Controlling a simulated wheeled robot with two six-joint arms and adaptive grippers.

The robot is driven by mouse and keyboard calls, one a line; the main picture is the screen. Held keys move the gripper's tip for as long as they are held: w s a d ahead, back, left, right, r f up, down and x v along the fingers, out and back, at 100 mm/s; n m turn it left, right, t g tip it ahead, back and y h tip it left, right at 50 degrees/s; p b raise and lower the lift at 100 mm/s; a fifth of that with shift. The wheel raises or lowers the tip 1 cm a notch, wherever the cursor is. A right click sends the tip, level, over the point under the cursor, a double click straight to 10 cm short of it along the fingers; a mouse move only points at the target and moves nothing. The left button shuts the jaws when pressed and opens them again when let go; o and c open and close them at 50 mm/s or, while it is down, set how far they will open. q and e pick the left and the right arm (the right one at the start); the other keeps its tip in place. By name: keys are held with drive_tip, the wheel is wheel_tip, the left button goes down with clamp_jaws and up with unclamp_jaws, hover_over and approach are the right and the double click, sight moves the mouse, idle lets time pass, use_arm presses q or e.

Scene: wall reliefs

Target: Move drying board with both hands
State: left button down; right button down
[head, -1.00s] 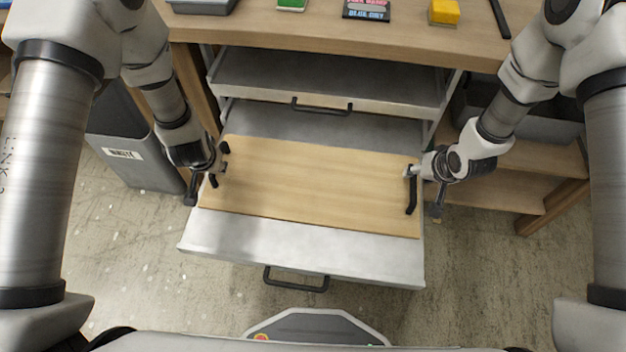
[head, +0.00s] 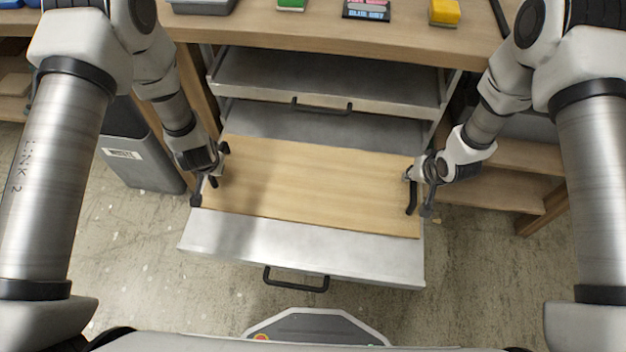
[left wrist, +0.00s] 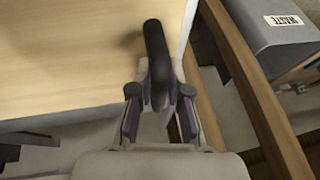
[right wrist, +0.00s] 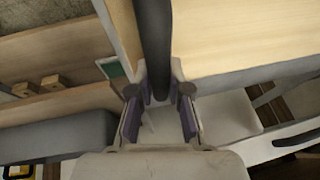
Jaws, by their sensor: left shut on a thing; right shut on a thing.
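The drying board (head: 310,187) is a flat pale wooden board with a black handle at each end. It lies on the open lower metal drawer in the head view. My left gripper (head: 212,172) is shut on the board's left handle; in the left wrist view the black handle (left wrist: 155,50) runs between its fingers. My right gripper (head: 412,174) is shut on the right handle (head: 412,195); in the right wrist view that handle (right wrist: 154,45) passes between its fingers. The fingers partly hide both handles.
The open drawer (head: 300,258) has a black front handle. Another drawer (head: 325,78) stands partly open above, beneath the wooden bench top (head: 330,35). A grey waste bin (head: 125,145) stands at left; a wooden shelf (head: 500,190) is at right. The floor in front shows bare concrete.

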use_arm(q)
drive_tip(key=shift+r, duration=0.1)
use_arm(e)
drive_tip(key=shift+r, duration=0.15)
